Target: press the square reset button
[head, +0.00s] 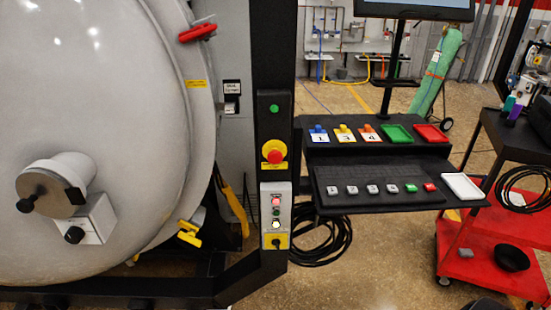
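A black control post (273,80) stands in the middle, right of the large white furnace door (90,120). On it, from top to bottom, are a small green button (274,108) and a red mushroom button on a yellow plate (274,154). Below is a grey panel with a red button or lamp (276,200), a white one (276,225) and a yellow plate with a black rotary switch (276,242). The buttons are small, and I cannot tell which one is the square reset button or read its label. Neither of my grippers shows in the head view.
A black stand with numbered blocks, trays (398,134) and a shelf (440,201) is right of the post. A red cart (470,262) stands at far right. Black cable coils (322,240) lie behind the post's base. Floor between stand and cart looks open.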

